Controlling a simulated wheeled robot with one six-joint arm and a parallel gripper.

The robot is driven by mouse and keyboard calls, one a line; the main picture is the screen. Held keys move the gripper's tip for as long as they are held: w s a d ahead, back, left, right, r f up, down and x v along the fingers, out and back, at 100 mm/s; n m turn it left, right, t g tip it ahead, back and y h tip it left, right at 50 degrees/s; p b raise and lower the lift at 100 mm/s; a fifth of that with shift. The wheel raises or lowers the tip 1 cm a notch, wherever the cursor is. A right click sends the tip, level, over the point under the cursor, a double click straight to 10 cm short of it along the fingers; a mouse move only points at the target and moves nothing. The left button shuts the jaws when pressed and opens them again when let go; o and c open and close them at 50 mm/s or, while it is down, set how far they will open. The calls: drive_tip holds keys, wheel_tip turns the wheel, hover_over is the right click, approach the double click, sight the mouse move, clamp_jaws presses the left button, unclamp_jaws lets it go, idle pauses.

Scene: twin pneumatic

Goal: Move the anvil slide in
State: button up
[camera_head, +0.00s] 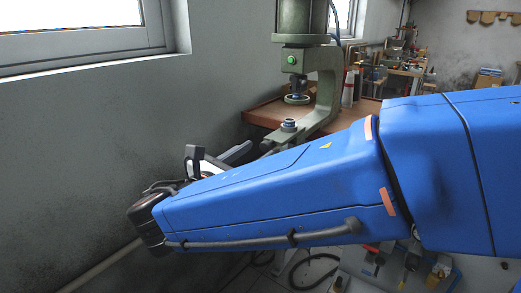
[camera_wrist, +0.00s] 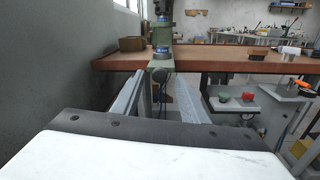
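The green pneumatic press (camera_head: 322,85) stands on a brown bench at the back. Its anvil slide (camera_head: 288,128) sticks out toward me past the bench's edge, with a round metal piece on top. In the wrist view the anvil slide (camera_wrist: 160,64) is seen end-on, with a dark round knob (camera_wrist: 162,75) at its near end. My gripper (camera_wrist: 159,80) is open. Its two grey fingers lie left and right of the knob in the picture, and the gap between them looks empty. In the head view my gripper (camera_head: 243,151) is partly hidden by my blue arm.
The brown bench top (camera_wrist: 225,58) runs across behind the slide. A grey wall (camera_head: 90,140) is close on the left. Tools lie on the floor panel at lower right.

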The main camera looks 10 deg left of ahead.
sight(265, 147)
drive_tip(key=shift+x, duration=1.45)
clamp_jaws()
drive_tip(key=shift+x, duration=2.1)
drive_tip(key=shift+d+r, duration=0.1)
drive_tip(key=shift+d, duration=0.05)
unclamp_jaws()
